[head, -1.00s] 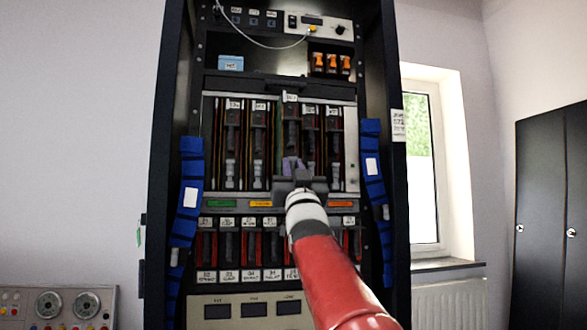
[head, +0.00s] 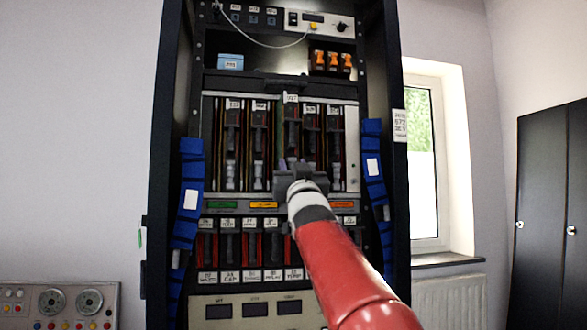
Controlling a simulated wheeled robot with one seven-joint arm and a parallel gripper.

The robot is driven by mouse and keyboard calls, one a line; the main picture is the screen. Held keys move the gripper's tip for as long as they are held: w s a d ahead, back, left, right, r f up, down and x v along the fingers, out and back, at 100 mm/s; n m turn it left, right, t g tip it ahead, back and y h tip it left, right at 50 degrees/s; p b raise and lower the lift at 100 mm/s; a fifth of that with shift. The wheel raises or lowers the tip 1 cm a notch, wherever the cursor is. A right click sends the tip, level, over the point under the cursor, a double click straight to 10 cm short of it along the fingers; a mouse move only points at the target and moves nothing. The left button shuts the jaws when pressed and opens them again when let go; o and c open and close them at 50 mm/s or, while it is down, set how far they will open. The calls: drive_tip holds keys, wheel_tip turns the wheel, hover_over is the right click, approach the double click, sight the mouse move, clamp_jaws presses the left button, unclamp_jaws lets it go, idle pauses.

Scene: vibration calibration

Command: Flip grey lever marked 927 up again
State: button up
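The upper bay of the rack holds a row of dark grey levers in vertical slots, with small white tags above them. The middle lever (head: 293,132) has a tag (head: 290,98) that sits higher than its neighbours' tags; its print is too small to read surely as 927. My gripper (head: 292,164) is in front of the lower part of this middle slot, below the visible part of the lever. It hides the slot's bottom end. Whether its fingers touch the lever, or how far apart they are, I cannot tell.
Neighbouring levers (head: 259,132) stand close on both sides. Below are coloured labels (head: 264,205) and a second row of dark and red switches (head: 228,247). Blue strips (head: 190,190) hang on both rack sides. A white cable (head: 262,45) loops across the top.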

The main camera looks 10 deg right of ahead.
drive_tip(key=shift+o, duration=0.2)
drive_tip(key=b+v, duration=0.4)
drive_tip(key=v, duration=0.4)
drive_tip(key=shift+w, duration=0.1)
idle(0.3)
drive_tip(key=s+d+f+g, duration=0.1)
drive_tip(key=s+f+g, duration=0.15)
drive_tip(key=f, duration=0.45)
drive_tip(key=s+f+g, duration=0.1)
drive_tip(key=f+g, duration=0.2)
drive_tip(key=f, duration=0.3)
drive_tip(key=s+f+g, duration=0.4)
drive_tip(key=s+f, duration=0.5)
drive_tip(key=f, duration=0.4)
drive_tip(key=s+f+g, duration=0.5)
drive_tip(key=s+f, duration=0.5)
drive_tip(key=f, duration=0.3)
drive_tip(key=s+a+f+g, duration=0.1)
drive_tip(key=s+f+g, duration=0.4)
drive_tip(key=s+f, duration=0.4)
wheel_tip(320, 180, down, 5)
drive_tip(key=shift+s+r, duration=0.25)
drive_tip(key=shift+s, duration=0.1)
